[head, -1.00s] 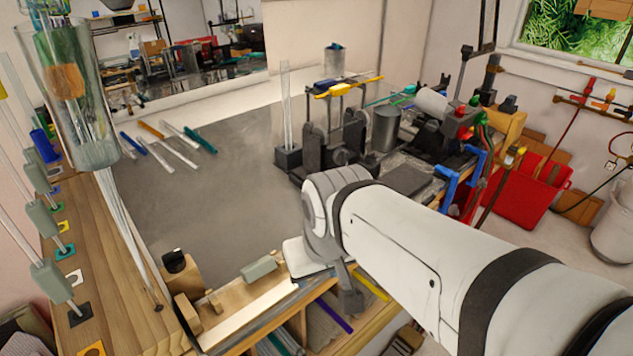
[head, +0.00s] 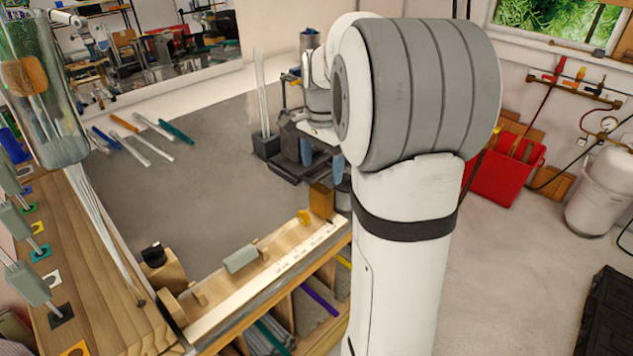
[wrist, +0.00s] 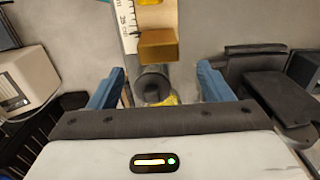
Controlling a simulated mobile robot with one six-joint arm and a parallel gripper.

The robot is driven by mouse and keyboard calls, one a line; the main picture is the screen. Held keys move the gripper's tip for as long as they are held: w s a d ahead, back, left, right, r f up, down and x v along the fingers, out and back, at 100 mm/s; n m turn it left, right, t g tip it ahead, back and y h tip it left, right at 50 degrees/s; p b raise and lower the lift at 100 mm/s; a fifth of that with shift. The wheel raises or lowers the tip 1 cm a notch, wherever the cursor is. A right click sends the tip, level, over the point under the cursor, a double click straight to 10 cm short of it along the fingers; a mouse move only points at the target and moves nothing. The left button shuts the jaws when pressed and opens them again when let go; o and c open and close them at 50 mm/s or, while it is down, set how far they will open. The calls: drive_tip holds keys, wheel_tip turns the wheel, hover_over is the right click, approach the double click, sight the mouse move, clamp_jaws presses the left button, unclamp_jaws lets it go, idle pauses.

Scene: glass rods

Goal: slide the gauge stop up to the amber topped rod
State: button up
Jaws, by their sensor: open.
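The brown block that looks like the gauge stop (head: 321,200) sits at the right end of the wooden gauge (head: 215,305). It also shows in the wrist view (wrist: 158,45), ahead of my jaws. An amber end (head: 304,217) stands just left of the block in the head view, with a small gap between them. It shows at the top edge of the wrist view (wrist: 150,2). A grey-green sleeve (head: 241,259) lies further left along the gauge. My gripper (wrist: 158,78) is open, its blue fingers either side of a dark round end; whether they touch it I cannot tell.
A white scale (wrist: 128,20) runs beside the block. A wooden rack (head: 105,285) with upright rods and a glass jar (head: 42,90) stand at left. Loose rods (head: 140,145) lie on the grey bench. My arm hides much of the bench's right side.

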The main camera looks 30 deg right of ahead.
sight(321, 188)
wheel_tip(321, 188, down, 7)
drive_tip(key=shift+f+p, duration=0.1)
drive_tip(key=shift+p, duration=0.35)
drive_tip(key=shift+c, duration=0.3)
drive_tip(key=c, duration=1.3)
drive_tip(key=shift+s, duration=0.1)
drive_tip(key=shift+a, duration=0.1)
